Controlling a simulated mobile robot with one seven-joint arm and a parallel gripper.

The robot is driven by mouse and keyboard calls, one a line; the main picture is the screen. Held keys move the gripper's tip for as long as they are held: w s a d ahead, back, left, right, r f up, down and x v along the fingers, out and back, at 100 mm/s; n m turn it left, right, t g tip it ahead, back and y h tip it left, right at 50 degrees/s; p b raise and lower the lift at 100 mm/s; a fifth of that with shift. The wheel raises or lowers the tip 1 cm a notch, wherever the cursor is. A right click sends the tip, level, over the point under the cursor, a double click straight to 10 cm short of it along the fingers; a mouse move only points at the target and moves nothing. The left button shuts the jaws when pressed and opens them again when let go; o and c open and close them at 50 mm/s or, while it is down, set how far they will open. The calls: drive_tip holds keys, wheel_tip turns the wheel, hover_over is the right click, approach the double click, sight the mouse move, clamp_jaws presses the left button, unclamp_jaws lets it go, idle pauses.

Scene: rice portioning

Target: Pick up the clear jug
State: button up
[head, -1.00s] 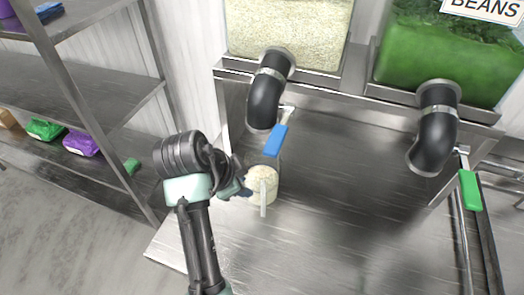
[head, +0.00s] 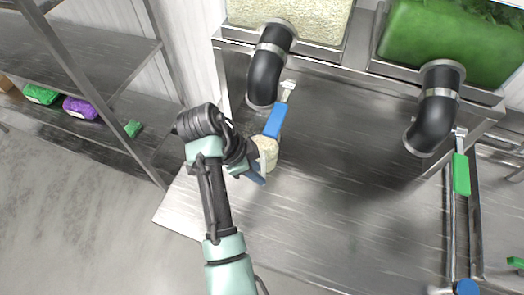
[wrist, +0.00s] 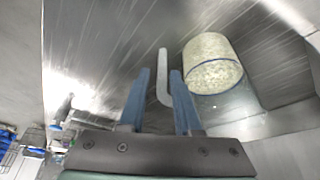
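The clear jug (head: 268,150) stands on the metal counter under the left black spout, with pale rice in it. It also shows in the wrist view (wrist: 212,65), with its light handle (wrist: 163,65) to the left of its body. My gripper (wrist: 160,72) is open, with its two blue fingers apart. In the wrist view the handle lies in the gap between the fingers; I cannot tell whether either finger touches it. In the head view my gripper (head: 262,182) is beside the jug's near side and hides part of the jug and its handle.
A blue lever (head: 274,121) hangs close above the jug beside the left spout (head: 265,75). The right spout (head: 433,115) has a green lever (head: 461,174). A shelf with green and purple packs (head: 80,108) stands at left. The counter (head: 340,200) right of the jug is clear.

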drive_tip(key=shift+p+x, duration=0.7)
drive_tip(key=shift+x, duration=2.05)
drive_tip(key=shift+w+a, duration=0.1)
drive_tip(key=shift+a, duration=0.05)
clamp_jaws()
drive_tip(key=shift+w, duration=0.1)
